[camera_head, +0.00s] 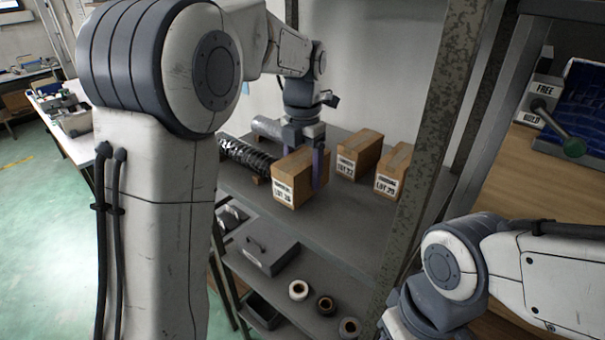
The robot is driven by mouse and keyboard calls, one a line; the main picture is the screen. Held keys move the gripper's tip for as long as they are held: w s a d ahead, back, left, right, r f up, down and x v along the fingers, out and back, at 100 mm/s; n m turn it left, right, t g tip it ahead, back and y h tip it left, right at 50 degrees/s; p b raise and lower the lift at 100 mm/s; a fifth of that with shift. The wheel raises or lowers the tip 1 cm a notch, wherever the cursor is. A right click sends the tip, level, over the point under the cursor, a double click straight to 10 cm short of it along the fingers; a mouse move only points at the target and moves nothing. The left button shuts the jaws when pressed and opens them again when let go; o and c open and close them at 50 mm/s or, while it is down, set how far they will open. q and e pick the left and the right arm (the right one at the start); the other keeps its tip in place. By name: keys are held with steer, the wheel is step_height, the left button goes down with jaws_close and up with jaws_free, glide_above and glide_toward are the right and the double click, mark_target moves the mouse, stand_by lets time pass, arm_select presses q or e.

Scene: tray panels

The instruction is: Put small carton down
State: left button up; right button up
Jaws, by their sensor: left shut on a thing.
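A small brown carton (290,189) with a white lot label sits at the front of the upper metal shelf (345,215). My left gripper (313,163) reaches down from above and is shut on this carton. One finger shows along the carton's right side; the other is mostly hidden. The carton looks upright, at or very close to the shelf surface; I cannot tell whether its base touches. My right arm shows at the lower right, but its gripper is out of view.
Two more labelled cartons stand on the shelf, one behind (358,158) and one to the right (391,172). A black wrapped roll (246,158) lies to the left. A speckled metal post (428,150) rises in front on the right. Rolls and a grey box (262,246) lie on the lower shelf.

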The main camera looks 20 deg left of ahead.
mark_target(302, 158)
arm_select(q)
step_height(302, 158, down, 2)
steer(key=shift+s+f+p, duration=0.1)
steer(key=shift+p, duration=0.2)
steer(key=shift+f, duration=0.1)
steer(key=shift+f, duration=0.1)
steer(key=o, duration=1.6)
steer(key=shift+f, duration=0.1)
steer(key=shift+c, duration=0.2)
step_height(302, 158, up, 8)
steer(key=shift+f+b, duration=0.1)
steer(key=shift+b, duration=0.65)
